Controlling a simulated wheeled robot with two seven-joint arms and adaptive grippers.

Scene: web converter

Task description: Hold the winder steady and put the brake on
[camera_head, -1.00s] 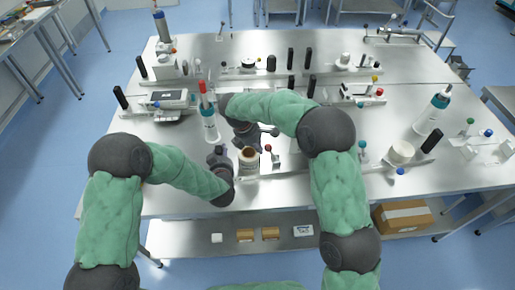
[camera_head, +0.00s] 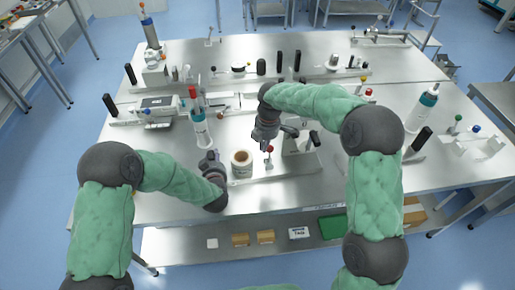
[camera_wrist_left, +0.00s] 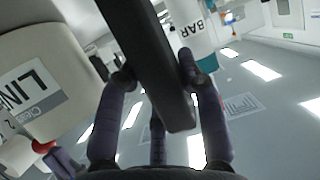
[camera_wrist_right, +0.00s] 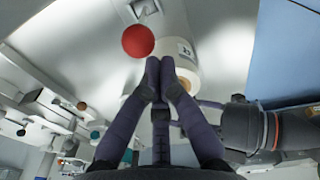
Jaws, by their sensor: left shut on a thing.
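The winder stands at the table's front edge, with a cream roll (camera_head: 242,158) on its base. A red ball knob (camera_head: 270,149) stands right of the roll. In the left wrist view my left gripper (camera_wrist_left: 158,78) is shut on a black upright handle (camera_wrist_left: 150,60); in the head view it is just left of the roll. My right gripper (camera_head: 264,139) is behind and above the red knob. In the right wrist view its fingers are together and look empty, with the red knob (camera_wrist_right: 138,41) near the tips and the roll (camera_wrist_right: 185,72) behind.
A white bracket (camera_head: 298,144) is right of the knob. Another bottle (camera_head: 424,105) stands farther right.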

